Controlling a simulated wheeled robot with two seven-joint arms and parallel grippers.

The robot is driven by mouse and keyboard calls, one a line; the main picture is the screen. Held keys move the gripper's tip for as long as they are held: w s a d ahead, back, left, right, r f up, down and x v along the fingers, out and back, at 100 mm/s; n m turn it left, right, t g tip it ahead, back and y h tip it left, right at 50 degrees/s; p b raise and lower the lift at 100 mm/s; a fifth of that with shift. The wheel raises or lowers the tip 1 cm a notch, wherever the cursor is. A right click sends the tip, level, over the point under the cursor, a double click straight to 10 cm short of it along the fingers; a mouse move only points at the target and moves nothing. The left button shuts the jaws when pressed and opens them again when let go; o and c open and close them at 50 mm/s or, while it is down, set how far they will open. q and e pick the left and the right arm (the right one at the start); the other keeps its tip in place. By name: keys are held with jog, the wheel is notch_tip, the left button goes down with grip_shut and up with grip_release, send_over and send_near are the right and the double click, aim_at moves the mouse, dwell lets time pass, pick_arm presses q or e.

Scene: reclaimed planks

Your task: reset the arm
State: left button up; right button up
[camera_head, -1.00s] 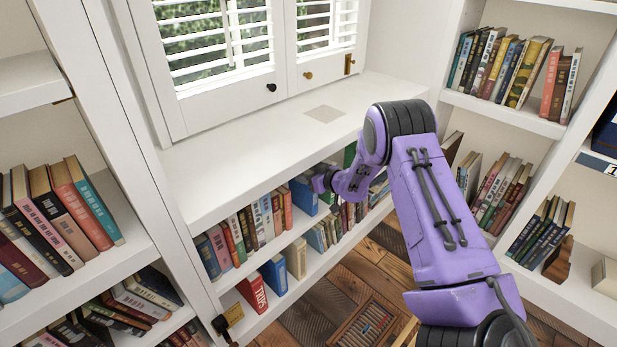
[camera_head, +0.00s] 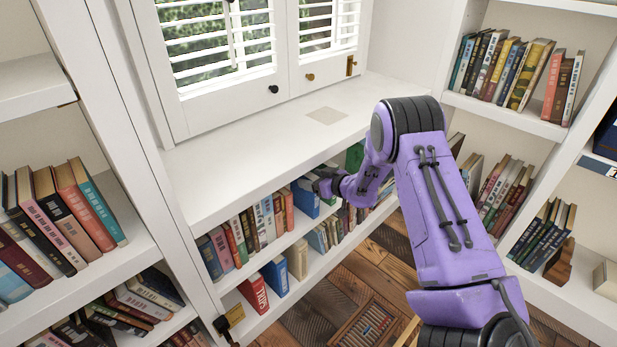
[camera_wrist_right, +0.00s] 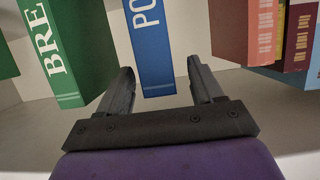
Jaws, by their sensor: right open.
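My right arm (camera_head: 445,215) is purple with black joints and reaches from the lower right toward the low bookshelf under the window. My right gripper (camera_head: 318,182) is at the front of the upper row of books. In the right wrist view the gripper (camera_wrist_right: 163,85) has its two dark fingers apart, with nothing gripped. A blue book (camera_wrist_right: 150,45) stands ahead between the fingers, and a green book (camera_wrist_right: 65,50) is to their left. I cannot tell whether the fingers touch the blue book. My left gripper is not in view.
The white window ledge (camera_head: 240,150) lies above the low shelf and is mostly bare. Tall bookcases with books (camera_head: 65,215) stand at left and with more books (camera_head: 510,70) at right. The wooden floor (camera_head: 375,265) shows below the arm.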

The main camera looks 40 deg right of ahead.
jog(key=p+v, duration=0.1)
jog(key=v, duration=0.7)
jog(key=shift+s+r, duration=0.1)
jog(key=shift+r, duration=0.05)
jog(key=s+a+f+m+g+h, duration=0.5)
jog(key=s+a+f+m, duration=0.3)
jog(key=s+a+f, duration=0.4)
jog(key=s+a+f+g, duration=0.3)
jog(key=s+a+f, duration=0.15)
jog(key=s, duration=0.55)
jog(key=s+a+f+g, duration=0.3)
jog(key=s+f, duration=0.2)
jog(key=s, duration=0.5)
notch_tip(320, 180, up, 18)
jog(key=p, duration=1.8)
jog(key=shift+f, duration=0.2)
